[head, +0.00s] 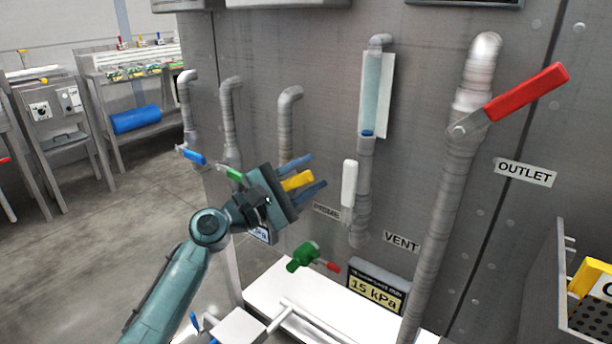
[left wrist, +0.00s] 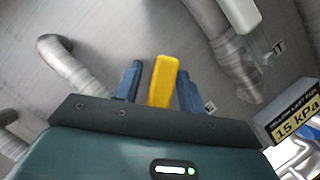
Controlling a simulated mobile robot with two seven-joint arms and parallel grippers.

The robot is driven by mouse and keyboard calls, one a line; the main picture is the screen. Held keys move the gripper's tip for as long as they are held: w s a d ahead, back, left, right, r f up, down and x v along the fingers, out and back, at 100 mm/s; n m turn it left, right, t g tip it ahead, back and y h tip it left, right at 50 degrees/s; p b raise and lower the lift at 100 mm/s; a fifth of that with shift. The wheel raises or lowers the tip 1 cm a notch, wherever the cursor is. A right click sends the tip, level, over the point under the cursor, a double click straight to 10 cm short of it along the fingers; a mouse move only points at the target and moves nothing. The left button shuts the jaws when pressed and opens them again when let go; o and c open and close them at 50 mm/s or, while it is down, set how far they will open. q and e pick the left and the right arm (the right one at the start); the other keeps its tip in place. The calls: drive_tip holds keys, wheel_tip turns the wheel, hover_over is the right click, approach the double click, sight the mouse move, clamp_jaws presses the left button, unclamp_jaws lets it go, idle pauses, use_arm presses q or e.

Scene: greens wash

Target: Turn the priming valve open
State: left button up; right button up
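The yellow valve handle (head: 297,181) is on a grey pipe, beside a partly hidden label (head: 326,212) that seems to read PRIME. My left gripper (head: 305,178) is at this handle, with one blue finger on each side of it. In the left wrist view, the yellow handle (left wrist: 163,82) stands between the two fingertips (left wrist: 158,88). A gap shows at the left finger; the right finger is close to the handle, and I cannot tell if it touches. The valve body is hidden behind my gripper. My right gripper is not in view.
Neighbouring handles are green (head: 230,173), blue (head: 191,155), white (head: 349,183) and a large red one (head: 527,92) by OUTLET. Below are a green fitting with a red lever (head: 303,257) and a 15 kPa display (head: 376,289). A bin (head: 560,290) stands at right.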

use_arm(q)
drive_tip(key=v, duration=1.3)
drive_tip(key=shift+a, duration=0.1)
drive_tip(key=shift+c, duration=0.3)
